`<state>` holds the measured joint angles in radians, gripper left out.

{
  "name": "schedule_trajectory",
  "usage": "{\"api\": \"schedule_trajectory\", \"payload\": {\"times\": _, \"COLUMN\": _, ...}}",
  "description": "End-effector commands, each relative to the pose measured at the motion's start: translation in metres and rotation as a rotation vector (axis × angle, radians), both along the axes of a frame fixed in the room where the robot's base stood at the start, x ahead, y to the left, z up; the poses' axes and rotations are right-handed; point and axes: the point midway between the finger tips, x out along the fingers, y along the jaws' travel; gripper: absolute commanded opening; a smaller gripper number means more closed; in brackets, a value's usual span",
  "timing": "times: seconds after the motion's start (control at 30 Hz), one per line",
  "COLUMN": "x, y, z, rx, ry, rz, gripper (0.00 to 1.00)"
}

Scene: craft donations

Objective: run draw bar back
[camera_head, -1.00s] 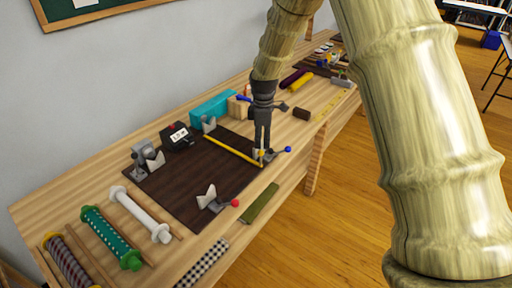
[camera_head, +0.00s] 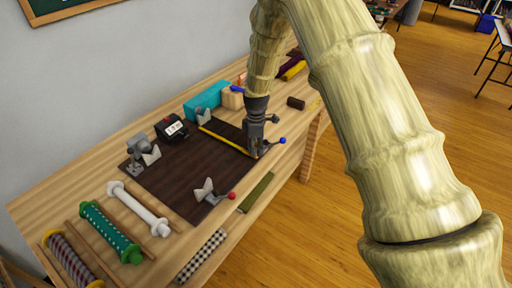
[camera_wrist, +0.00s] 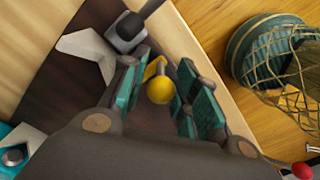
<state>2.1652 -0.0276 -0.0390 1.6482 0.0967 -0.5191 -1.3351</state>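The yellow draw bar (camera_head: 226,138) lies across the dark brown board (camera_head: 172,168) on the workbench, slanting from back left to front right. My gripper (camera_head: 254,152) is over its front-right end. In the wrist view a yellow ball knob (camera_wrist: 160,90) sits between my gripper's teal-padded fingers (camera_wrist: 167,82). The fingers stand apart with a gap on each side of the knob, so my gripper looks open. A pale grey V-shaped rest (camera_wrist: 88,48) is to the left of the fingers. My gripper hides most of the bar's front end in the head view.
A lever with a blue ball (camera_head: 282,140) is just right of my gripper. A red-ball lever (camera_head: 231,196) is at the board's front edge. A black counter (camera_head: 172,129), a teal box (camera_head: 207,99) and wrapped rollers (camera_head: 108,232) stand around the board.

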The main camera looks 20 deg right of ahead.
Motion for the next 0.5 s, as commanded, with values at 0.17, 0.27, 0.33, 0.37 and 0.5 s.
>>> {"api": "schedule_trajectory", "payload": {"times": 0.17, "x": -0.0001, "y": -0.0001, "z": -0.0089, "rx": 0.000, "ry": 0.001, "rz": -0.001, "gripper": 0.30}}
{"api": "schedule_trajectory", "payload": {"times": 0.27, "x": 0.0000, "y": -0.0001, "z": -0.0107, "rx": 0.000, "ry": 0.000, "rz": -0.001, "gripper": 0.30}}
{"api": "schedule_trajectory", "payload": {"times": 0.33, "x": 0.0000, "y": -0.0001, "z": -0.0111, "rx": 0.000, "ry": 0.000, "rz": -0.001, "gripper": 0.30}}
{"api": "schedule_trajectory", "payload": {"times": 0.37, "x": 0.0000, "y": -0.0001, "z": -0.0112, "rx": 0.000, "ry": 0.000, "rz": -0.001, "gripper": 0.30}}
{"api": "schedule_trajectory", "payload": {"times": 0.5, "x": -0.0001, "y": -0.0001, "z": -0.0112, "rx": 0.000, "ry": 0.000, "rz": -0.001, "gripper": 0.28}}
